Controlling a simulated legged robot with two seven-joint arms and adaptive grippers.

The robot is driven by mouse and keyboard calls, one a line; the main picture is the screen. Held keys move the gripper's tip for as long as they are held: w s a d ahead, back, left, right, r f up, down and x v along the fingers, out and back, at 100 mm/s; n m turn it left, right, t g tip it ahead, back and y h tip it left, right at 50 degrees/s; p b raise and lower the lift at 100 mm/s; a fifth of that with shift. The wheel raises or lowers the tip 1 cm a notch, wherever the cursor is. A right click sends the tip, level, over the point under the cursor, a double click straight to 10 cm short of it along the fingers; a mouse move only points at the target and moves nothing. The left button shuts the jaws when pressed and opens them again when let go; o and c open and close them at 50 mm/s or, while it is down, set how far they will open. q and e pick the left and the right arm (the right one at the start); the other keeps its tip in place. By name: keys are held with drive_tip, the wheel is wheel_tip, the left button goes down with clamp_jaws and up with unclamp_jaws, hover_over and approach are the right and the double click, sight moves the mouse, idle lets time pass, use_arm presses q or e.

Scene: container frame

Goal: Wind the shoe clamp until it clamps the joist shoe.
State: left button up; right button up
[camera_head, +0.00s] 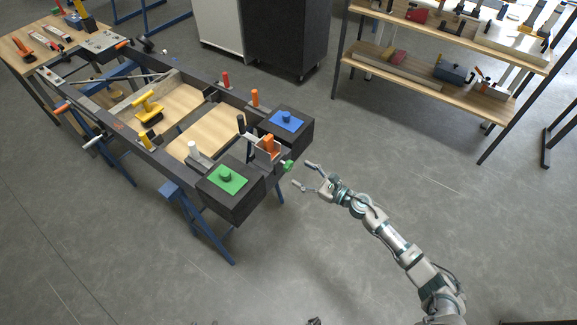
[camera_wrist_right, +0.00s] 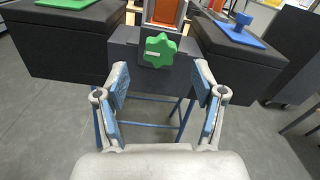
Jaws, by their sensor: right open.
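The shoe clamp's green star knob (camera_head: 288,166) sits on the near end of the dark frame. It also shows in the right wrist view (camera_wrist_right: 160,50), face on. Behind it an orange block (camera_head: 268,144) stands in a grey metal bracket (camera_head: 276,154), which looks like the joist shoe; how tightly it is held cannot be told. My right gripper (camera_head: 303,175) is open and empty, just right of the knob and apart from it. In the right wrist view its fingertips (camera_wrist_right: 161,82) are spread either side below the knob. My left gripper is not in view.
Dark blocks with a green plate (camera_head: 222,179) and a blue plate (camera_head: 287,120) flank the knob. A yellow tool (camera_head: 149,108) lies inside the frame. A shelf rack (camera_head: 430,92) stands back right. Floor around my right arm is clear.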

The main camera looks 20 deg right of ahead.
sight(291, 167)
drive_tip(key=x, duration=0.5)
drive_tip(key=shift+w+d+f, duration=0.1)
drive_tip(key=shift+w, duration=0.05)
drive_tip(key=shift+w+a, duration=0.2)
drive_tip(key=shift+a, duration=0.45)
drive_tip(key=shift+d, duration=0.35)
drive_tip(key=c, duration=1.1)
